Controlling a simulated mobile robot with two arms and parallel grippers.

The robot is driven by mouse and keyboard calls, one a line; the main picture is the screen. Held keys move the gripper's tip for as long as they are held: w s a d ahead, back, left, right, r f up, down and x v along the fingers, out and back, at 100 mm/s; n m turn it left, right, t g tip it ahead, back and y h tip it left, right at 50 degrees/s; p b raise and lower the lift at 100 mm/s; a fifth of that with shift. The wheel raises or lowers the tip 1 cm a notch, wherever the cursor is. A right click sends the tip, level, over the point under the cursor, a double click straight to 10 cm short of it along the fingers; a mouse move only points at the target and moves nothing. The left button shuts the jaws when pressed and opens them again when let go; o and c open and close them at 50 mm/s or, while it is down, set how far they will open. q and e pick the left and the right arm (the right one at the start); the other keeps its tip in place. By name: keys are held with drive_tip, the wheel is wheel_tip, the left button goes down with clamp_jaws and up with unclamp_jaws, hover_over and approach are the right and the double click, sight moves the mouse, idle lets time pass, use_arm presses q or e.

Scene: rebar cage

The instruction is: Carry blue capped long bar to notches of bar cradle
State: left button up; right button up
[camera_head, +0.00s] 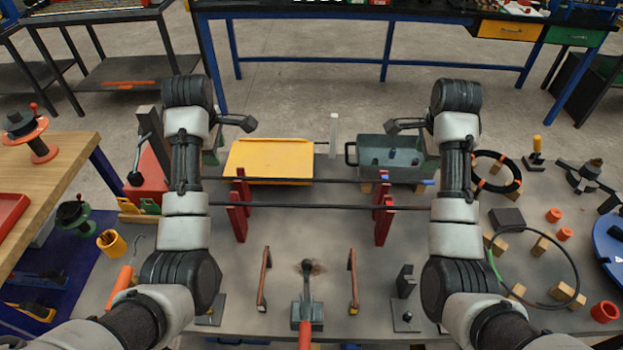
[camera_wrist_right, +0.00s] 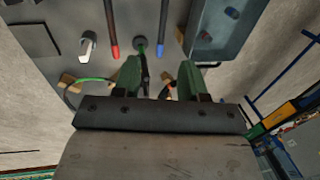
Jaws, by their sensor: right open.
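The blue capped long bar (camera_head: 330,181) is the rear of two dark bars lying across the red notched uprights (camera_head: 382,222), which look like the bar cradle. Its blue cap is at the right end and shows in the right wrist view (camera_wrist_right: 163,49). My right gripper (camera_wrist_right: 160,70) is open and empty in the wrist view, its green fingers apart, with the blue cap beyond the gap. In the head view it is mostly hidden behind my forearm. My left gripper (camera_head: 211,157) is mostly hidden behind my left forearm, near the bars' left ends; its jaws cannot be read.
A second bar (camera_head: 310,206) lies in front; a red cap (camera_wrist_right: 115,50) shows in the wrist view. A yellow tray (camera_head: 268,160) and grey bin (camera_head: 370,152) stand behind. A tool with an orange handle (camera_head: 305,330) stands in front. Cable coils and wood blocks lie right.

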sight(227, 177)
use_arm(q)
drive_tip(key=w+f, duration=0.1)
drive_tip(key=f, duration=0.6)
drive_tip(key=w+f, duration=0.1)
drive_tip(key=f, duration=0.2)
drive_tip(key=shift+w+f, duration=0.25)
drive_tip(key=shift+w, duration=0.05)
use_arm(e)
drive_tip(key=w+f, duration=0.1)
drive_tip(key=f, duration=0.6)
drive_tip(key=w+f, duration=0.1)
drive_tip(key=f, duration=0.2)
drive_tip(key=shift+w+f, duration=0.25)
drive_tip(key=shift+w, duration=0.05)
use_arm(q)
drive_tip(key=shift+c, duration=0.3)
use_arm(e)
drive_tip(key=shift+c, duration=0.3)
use_arm(q)
clamp_jaws()
use_arm(e)
clamp_jaws()
use_arm(q)
drive_tip(key=shift+r, duration=0.1)
use_arm(e)
drive_tip(key=shift+r, duration=0.1)
